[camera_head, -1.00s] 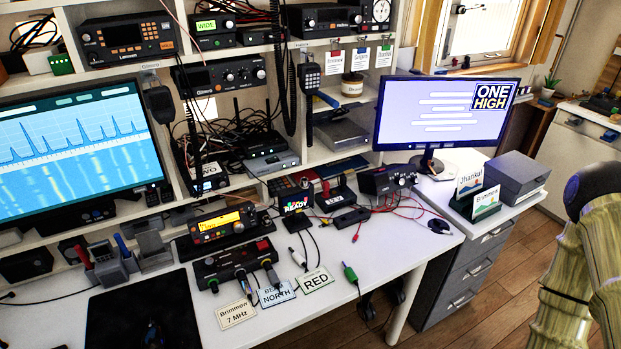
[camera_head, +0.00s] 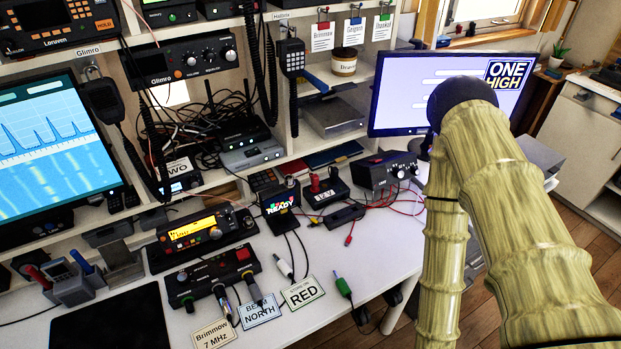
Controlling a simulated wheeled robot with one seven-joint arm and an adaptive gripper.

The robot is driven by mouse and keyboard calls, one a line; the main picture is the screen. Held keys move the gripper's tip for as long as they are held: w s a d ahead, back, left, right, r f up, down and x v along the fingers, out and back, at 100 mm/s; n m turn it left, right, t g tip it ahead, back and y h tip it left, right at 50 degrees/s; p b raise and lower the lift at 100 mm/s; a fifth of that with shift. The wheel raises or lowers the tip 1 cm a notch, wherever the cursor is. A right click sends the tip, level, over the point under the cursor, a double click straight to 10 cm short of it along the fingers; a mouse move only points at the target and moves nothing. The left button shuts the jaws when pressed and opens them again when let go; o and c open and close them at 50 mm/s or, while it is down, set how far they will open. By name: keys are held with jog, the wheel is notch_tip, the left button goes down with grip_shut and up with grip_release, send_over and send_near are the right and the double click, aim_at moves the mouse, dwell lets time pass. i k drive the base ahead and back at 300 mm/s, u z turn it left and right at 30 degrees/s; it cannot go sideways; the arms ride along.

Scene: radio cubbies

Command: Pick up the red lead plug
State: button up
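A small red plug (camera_head: 349,240) lies on the white desk in the middle of the view, at the end of a thin red lead. The lead runs back towards a dark box with knobs (camera_head: 385,171). To the front of it, a green plug (camera_head: 343,287) on a dark lead lies near the desk's front edge. A pale plug (camera_head: 284,268) lies to the left, behind the card reading RED (camera_head: 303,292). My arm, with bamboo-like links, fills the right side. My gripper is not in view, and nothing covers the red plug.
My arm partly covers the monitor (camera_head: 405,95). Bare desk (camera_head: 385,255) lies right of the red plug.

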aim_at(314, 177)
jog(key=k, duration=1)
